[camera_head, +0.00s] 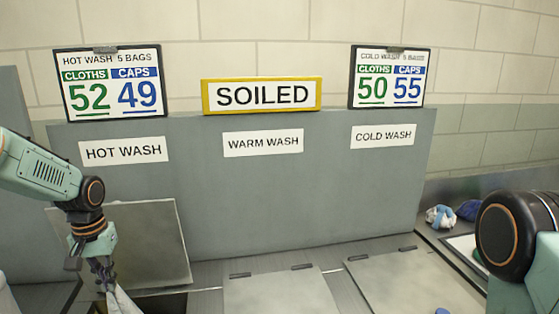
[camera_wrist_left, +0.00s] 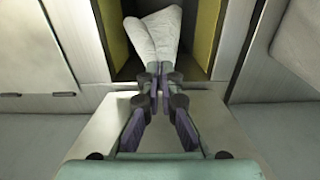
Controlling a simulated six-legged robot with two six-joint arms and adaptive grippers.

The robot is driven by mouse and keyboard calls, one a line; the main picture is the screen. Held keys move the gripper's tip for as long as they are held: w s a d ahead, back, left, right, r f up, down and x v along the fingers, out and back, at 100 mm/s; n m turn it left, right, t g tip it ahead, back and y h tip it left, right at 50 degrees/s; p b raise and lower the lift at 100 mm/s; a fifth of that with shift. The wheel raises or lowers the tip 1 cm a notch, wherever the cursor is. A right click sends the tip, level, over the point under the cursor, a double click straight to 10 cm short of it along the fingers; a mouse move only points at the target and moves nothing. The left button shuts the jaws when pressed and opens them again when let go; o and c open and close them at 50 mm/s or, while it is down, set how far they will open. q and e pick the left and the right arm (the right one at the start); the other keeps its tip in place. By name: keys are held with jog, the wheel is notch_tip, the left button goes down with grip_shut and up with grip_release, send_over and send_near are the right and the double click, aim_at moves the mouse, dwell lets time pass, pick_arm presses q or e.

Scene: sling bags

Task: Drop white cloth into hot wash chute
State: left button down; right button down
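A white cloth (camera_wrist_left: 152,38) hangs from the fingertips of my left gripper (camera_wrist_left: 154,92), which is shut on it. In the head view the left gripper (camera_head: 105,282) is at the lower left with the cloth (camera_head: 122,302) below it. The hot wash chute (camera_head: 172,303) is an open dark hole under the HOT WASH label (camera_head: 124,150), its lid (camera_head: 150,243) raised behind the gripper. In the wrist view the cloth is over the chute opening, between yellowish inner walls (camera_wrist_left: 207,30). My right gripper is out of view; only part of my right arm shows.
The warm wash lid (camera_head: 278,292) and cold wash lid (camera_head: 415,282) lie shut to the right. A grey panel (camera_head: 330,190) with labels stands behind. A white-and-blue cloth (camera_head: 440,216) and a dark blue item (camera_head: 468,210) lie at the far right.

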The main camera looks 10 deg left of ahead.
pick_arm(q)
notch_tip(320, 180, down, 5)
jog(key=shift+f+b, duration=0.1)
jog(key=shift+b, duration=0.8)
jog(key=c, duration=1.5)
grip_release()
jog(key=o, duration=0.6)
jog(key=shift+o, duration=0.4)
jog(key=o, duration=0.6)
